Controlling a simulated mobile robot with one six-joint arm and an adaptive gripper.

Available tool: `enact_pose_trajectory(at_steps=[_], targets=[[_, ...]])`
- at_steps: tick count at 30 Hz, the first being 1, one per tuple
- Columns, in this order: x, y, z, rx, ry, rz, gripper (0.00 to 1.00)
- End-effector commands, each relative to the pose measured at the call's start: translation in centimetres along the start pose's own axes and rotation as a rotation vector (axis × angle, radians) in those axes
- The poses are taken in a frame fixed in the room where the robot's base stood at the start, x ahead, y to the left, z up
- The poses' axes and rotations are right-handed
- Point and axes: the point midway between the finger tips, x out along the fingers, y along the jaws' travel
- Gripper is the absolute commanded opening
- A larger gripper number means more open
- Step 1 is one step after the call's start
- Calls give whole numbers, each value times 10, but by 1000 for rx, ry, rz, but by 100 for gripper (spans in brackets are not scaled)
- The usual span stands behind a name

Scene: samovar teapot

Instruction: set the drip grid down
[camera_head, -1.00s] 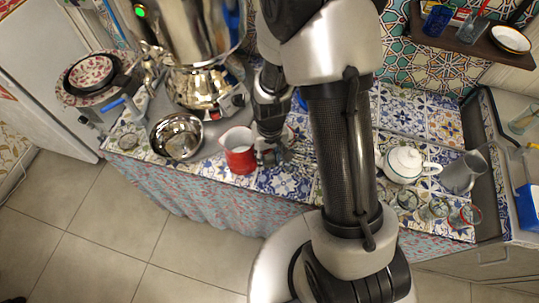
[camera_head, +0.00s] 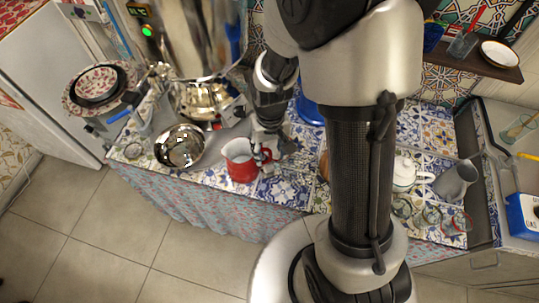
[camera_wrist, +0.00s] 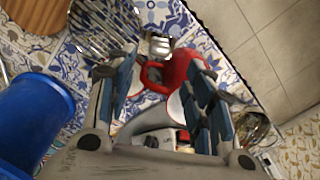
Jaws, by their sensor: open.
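A round metal grid of thin bars, which looks like the drip grid (camera_wrist: 108,26), lies at the top left of the wrist view, on or just above the patterned tiles. It is partly behind my left finger. My gripper (camera_wrist: 163,88) is open, with nothing seen held between its fingers. In the head view my gripper (camera_head: 268,146) is low over the counter, just right of the red jug (camera_head: 241,165). The red jug (camera_wrist: 180,70) also shows beyond and between the fingers in the wrist view. In the head view the grid is hard to make out beside the gripper.
The samovar (camera_head: 205,40) stands behind, with a steel bowl (camera_head: 180,146) in front of it. A blue cylinder (camera_wrist: 35,118) is close left of my gripper. A white teapot (camera_head: 405,173), a grey pitcher (camera_head: 456,180) and several glasses stand at the right.

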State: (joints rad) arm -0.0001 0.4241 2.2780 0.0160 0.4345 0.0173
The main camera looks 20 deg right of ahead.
Motion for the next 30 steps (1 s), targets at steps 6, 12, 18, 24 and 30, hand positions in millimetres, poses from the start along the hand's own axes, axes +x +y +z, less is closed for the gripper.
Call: enact_pose_trajectory(at_steps=[6, 12, 18, 24, 30], targets=[[-26, 0, 0, 0, 2, 0, 48], [-70, 0, 3, -4, 58, -1, 48], [-154, 1, 34, -14, 175, -2, 48], [-216, 3, 84, -23, 291, -1, 48], [-244, 5, 126, -29, 375, 2, 48]])
